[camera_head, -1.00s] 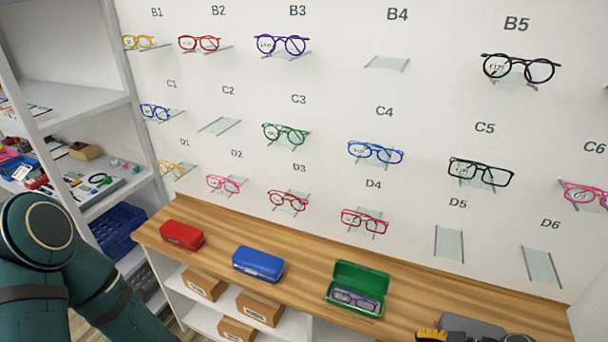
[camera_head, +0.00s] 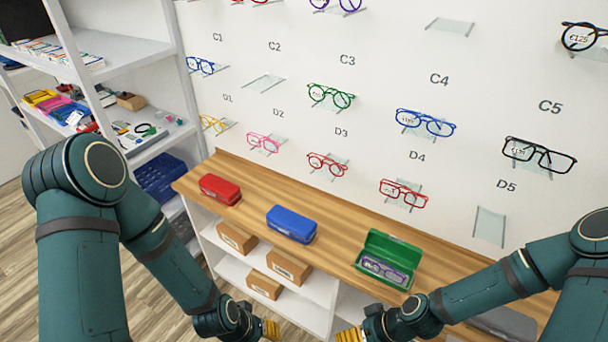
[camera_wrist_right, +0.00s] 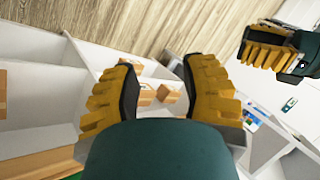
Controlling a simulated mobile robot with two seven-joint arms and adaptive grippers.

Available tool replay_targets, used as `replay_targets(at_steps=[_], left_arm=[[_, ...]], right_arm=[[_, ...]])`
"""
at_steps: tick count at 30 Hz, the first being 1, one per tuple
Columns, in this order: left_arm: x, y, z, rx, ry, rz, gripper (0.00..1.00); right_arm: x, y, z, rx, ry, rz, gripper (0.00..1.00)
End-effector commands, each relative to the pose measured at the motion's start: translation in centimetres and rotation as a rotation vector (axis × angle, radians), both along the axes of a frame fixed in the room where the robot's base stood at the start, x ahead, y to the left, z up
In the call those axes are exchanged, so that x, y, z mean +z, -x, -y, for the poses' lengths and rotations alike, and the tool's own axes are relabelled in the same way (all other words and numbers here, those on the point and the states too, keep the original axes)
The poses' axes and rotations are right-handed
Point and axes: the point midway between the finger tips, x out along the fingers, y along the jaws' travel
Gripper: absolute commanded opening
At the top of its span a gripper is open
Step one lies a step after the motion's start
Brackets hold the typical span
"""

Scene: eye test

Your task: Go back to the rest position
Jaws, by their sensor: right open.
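My left gripper (camera_head: 271,330) is at the bottom edge of the head view, in front of the shelf unit, with only its yellow fingers partly visible. It also shows at the upper right of the right wrist view (camera_wrist_right: 268,50), its jaw gap unclear. My right gripper (camera_head: 349,335) is just right of it in the head view, apart from it and cut by the bottom edge. In the right wrist view, its yellow fingers (camera_wrist_right: 162,66) are spread apart with nothing between them. Both grippers are clear of the wooden counter (camera_head: 340,222).
A red case (camera_head: 220,189), a blue case (camera_head: 291,224) and an open green case (camera_head: 389,260) holding purple glasses (camera_head: 384,269) stand on the counter. Brown boxes (camera_head: 237,237) sit below. Glasses hang on the wall behind. A grey shelf (camera_head: 120,62) stands left.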

Motion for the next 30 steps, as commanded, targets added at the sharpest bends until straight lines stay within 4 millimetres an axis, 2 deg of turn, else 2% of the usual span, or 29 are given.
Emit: replay_targets(at_steps=[5, 15, 30], left_arm=[[0.0, 0.0, 0.0, 0.000, 0.000, 0.000, 0.44], [0.0, 0.0, 0.0, 0.000, 0.000, 0.000, 0.44], [0.0, 0.0, 0.0, 0.000, 0.000, 0.000, 0.44]], right_arm=[[-0.4, 0.4, -1.2, -0.105, 0.127, -0.086, 0.44], [0.0, -0.6, -1.3, -0.340, 0.289, -0.110, 0.44], [0.2, -0.8, -1.2, -0.386, 0.307, -0.106, 0.44]])
